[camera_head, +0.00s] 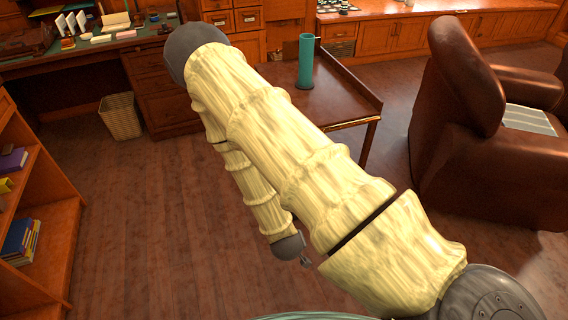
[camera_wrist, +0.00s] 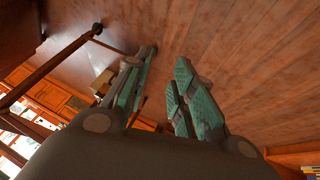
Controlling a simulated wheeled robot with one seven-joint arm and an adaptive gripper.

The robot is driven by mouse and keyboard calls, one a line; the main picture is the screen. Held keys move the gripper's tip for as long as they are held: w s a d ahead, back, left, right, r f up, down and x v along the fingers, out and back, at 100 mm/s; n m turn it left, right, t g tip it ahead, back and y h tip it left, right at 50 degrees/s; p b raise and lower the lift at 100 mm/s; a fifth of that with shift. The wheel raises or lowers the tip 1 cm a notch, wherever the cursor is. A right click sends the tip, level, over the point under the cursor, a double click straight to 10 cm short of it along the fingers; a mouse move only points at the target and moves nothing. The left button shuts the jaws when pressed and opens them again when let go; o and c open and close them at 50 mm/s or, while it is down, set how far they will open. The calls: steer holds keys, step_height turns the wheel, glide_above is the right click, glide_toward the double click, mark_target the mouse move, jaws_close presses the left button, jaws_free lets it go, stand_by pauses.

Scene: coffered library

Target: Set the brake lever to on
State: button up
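No brake lever can be made out in either view. My gripper (camera_wrist: 167,60) shows in the wrist view with its two teal-padded fingers apart and nothing between them, so it is open and empty. Wooden floor boards lie beyond the fingertips. In the head view my cream-coloured arm crosses the middle of the picture and folds back down. Its grey wrist end shows below the forearm, and the gripper fingers are mostly hidden there.
A small wooden table (camera_head: 340,97) with a teal cylinder (camera_head: 306,62) stands behind my arm. A brown leather armchair (camera_head: 460,130) is at right, a bookshelf (camera_head: 45,215) at left. A desk (camera_head: 150,47) and wastebasket (camera_head: 121,116) stand at the back left. Floor (camera_head: 150,220) at left is clear.

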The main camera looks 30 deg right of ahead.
steer(key=w+d+f+m+t+h+b, duration=0.1)
steer(key=w+d+m+t+h+b, duration=0.2)
steer(key=w+b, duration=0.45)
steer(key=w+d+f+t+h+b, duration=0.15)
steer(key=w+d+b, duration=0.3)
steer(key=w, duration=0.55)
steer(key=w+d+r+m+h+b, duration=0.1)
steer(key=w+r+m+h+b, duration=0.55)
steer(key=w+b, duration=0.55)
steer(key=shift+n+t, duration=0.35)
steer(key=shift+t, duration=0.1)
steer(key=shift+s+b+x, duration=0.15)
steer(key=shift+b+x, duration=1.05)
steer(key=shift+x, duration=1.5)
steer(key=shift+s+b+x, duration=0.15)
steer(key=shift+b+x, duration=1.05)
steer(key=shift+x, duration=1.45)
steer(key=shift+d, duration=0.2)
jaws_close()
